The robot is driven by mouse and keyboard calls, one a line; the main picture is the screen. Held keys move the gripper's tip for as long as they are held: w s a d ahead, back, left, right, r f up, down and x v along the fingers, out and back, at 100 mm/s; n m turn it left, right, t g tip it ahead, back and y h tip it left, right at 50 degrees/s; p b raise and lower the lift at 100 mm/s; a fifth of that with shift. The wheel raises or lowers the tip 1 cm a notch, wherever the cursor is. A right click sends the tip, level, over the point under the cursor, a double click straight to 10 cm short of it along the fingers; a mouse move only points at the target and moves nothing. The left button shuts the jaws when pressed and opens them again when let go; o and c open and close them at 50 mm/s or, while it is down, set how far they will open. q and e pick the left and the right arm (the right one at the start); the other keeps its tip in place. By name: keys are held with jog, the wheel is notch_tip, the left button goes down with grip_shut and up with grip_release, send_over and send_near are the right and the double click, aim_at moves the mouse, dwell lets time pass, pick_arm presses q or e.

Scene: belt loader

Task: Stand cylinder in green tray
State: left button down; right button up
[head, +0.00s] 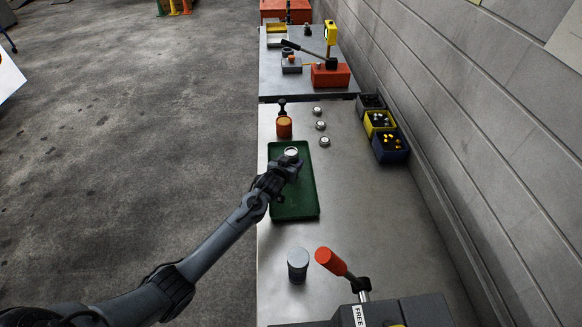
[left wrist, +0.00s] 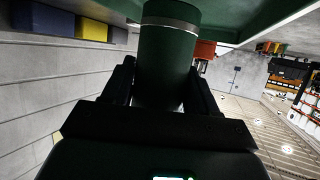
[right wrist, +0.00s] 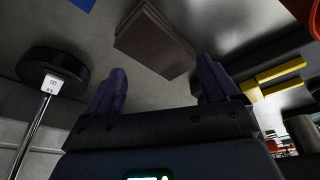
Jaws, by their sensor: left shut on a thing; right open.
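The green tray (head: 293,205) lies along the left side of the grey workbench in the head view. My left gripper (head: 287,166) is over the tray's far half and shut on a cylinder (head: 291,151), whose pale round top shows. In the left wrist view the cylinder (left wrist: 168,50) sits between the two fingers (left wrist: 160,88). It looks dark green, with a silver band near the tray's green surface (left wrist: 215,15). It looks upright; I cannot tell whether it touches the tray floor. My right gripper (right wrist: 162,92) is open and empty in the right wrist view, and outside the head view.
A grey cylinder (head: 298,265) stands nearer, beside a red-handled lever (head: 330,261). An orange round object (head: 284,127) stands past the tray. Several round silver pieces (head: 320,126) and bins of small parts (head: 389,146) are to the right. Bench right of the tray is clear.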

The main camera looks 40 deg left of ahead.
pick_arm(q)
notch_tip(320, 180, down, 2)
jog(key=shift+f, duration=0.1)
pick_arm(e)
jog(key=shift+d, duration=0.1)
pick_arm(q)
jog(key=shift+f, duration=0.2)
pick_arm(e)
jog(key=shift+f, duration=0.15)
pick_arm(q)
jog(key=shift+c, duration=1.5)
grip_release()
jog(key=shift+s+d+r, duration=0.15)
jog(key=shift+s+r, duration=0.15)
jog(key=shift+s, duration=0.1)
pick_arm(e)
jog(key=shift+r, duration=0.25)
pick_arm(q)
jog(key=p+v, duration=0.1)
jog(key=v, duration=1)
pick_arm(e)
jog(key=shift+r, duration=0.5)
